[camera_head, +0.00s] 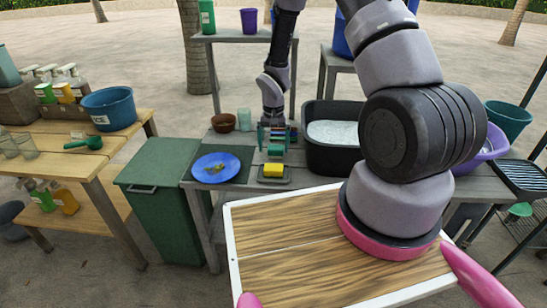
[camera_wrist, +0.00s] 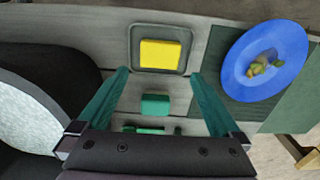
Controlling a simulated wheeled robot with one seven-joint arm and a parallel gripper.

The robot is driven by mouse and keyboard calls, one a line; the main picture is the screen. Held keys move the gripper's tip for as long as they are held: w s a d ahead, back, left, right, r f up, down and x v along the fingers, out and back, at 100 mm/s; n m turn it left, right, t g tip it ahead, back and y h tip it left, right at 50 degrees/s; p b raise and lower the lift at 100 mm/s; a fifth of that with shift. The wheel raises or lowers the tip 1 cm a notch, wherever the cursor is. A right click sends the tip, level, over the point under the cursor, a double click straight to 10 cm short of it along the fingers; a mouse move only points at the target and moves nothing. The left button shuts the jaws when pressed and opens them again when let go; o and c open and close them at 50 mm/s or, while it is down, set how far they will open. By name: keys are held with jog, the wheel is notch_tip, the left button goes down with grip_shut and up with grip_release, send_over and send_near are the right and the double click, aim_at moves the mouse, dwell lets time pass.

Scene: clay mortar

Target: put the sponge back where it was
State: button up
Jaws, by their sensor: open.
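A yellow sponge (camera_head: 273,170) lies in a small shallow grey tray (camera_head: 287,181) near the front edge of the grey counter; the wrist view also shows the sponge (camera_wrist: 160,53) inside the tray's rim (camera_wrist: 134,60). My gripper (camera_head: 277,142) is open over the counter, just behind the sponge in the head view. In the wrist view its teal fingers (camera_wrist: 160,74) are spread wide, with nothing gripped. A small green block (camera_wrist: 155,105) shows between the fingers, apart from both. Another green item behind it is partly hidden by my gripper.
A blue plate (camera_head: 216,166) with food scraps lies left of the tray. A dark basin (camera_head: 315,158) with a pale, water-like surface stands to the right. A brown bowl (camera_head: 223,123) and a clear teal cup (camera_head: 244,119) stand behind. A green bin (camera_head: 160,205) stands left of the counter.

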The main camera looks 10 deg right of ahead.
jog(key=s+d+r+t, duration=0.1)
jog(key=d+r, duration=0.1)
jog(key=r, duration=1.2)
jog(key=s+d+r+t, duration=0.1)
jog(key=d+r+t, duration=0.15)
jog(key=r, duration=1.05)
jog(key=s+d+r+t+y, duration=0.1)
jog(key=s+r+t+y, duration=0.1)
jog(key=s+r, duration=1.7)
jog(key=shift+s+d+m+t, duration=0.15)
jog(key=shift+s+m+t, duration=0.15)
jog(key=shift+s+t, duration=0.45)
jog(key=shift+w+r, duration=0.1)
jog(key=shift+w, duration=0.05)
